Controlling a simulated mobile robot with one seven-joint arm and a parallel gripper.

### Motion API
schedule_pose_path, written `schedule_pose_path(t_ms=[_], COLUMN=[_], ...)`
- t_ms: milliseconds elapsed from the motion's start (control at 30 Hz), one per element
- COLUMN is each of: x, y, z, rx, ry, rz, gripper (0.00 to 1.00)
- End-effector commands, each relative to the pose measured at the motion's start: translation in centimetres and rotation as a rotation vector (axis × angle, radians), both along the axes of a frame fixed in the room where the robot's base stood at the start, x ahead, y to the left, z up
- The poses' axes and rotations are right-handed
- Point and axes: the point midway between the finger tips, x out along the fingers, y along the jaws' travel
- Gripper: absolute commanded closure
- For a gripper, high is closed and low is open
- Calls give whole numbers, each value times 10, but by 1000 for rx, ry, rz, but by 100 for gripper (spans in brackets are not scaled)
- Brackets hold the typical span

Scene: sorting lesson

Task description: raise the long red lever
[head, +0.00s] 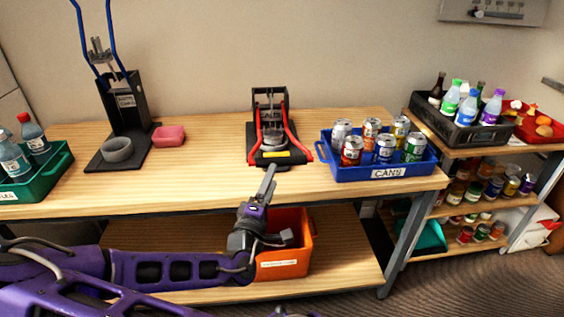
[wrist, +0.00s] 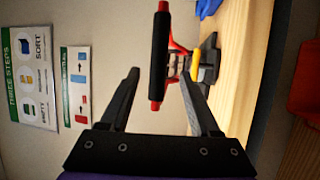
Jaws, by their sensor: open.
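The long red lever (head: 288,130) belongs to a black press marked with a label (head: 270,97) on the table. Its two red arms slope down toward the front of the press, so the lever is down. In the wrist view its dark grip bar with red ends (wrist: 160,55) lies ahead of my fingertips, lined up with the gap between them. My gripper (head: 270,172) is open at the table's front edge, just in front of the press; it also shows in the wrist view (wrist: 160,80). I see no contact with the bar.
A blue tray of cans (head: 375,172) stands close right of the press. A black press with raised blue handles (head: 125,110), a pink block (head: 168,135) and a green bottle crate (head: 55,175) are left. An orange bin (head: 285,262) sits on the lower shelf.

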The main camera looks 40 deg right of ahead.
Motion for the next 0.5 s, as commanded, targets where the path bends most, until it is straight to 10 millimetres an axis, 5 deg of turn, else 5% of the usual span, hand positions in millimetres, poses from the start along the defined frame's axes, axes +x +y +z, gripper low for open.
schedule_pose_path(t_ms=[200,500], x=[27,53], y=[-41,-75], z=[11,18], rx=[-3,-1], ry=[-3,-1], rz=[-4,-1], gripper=[37,37])
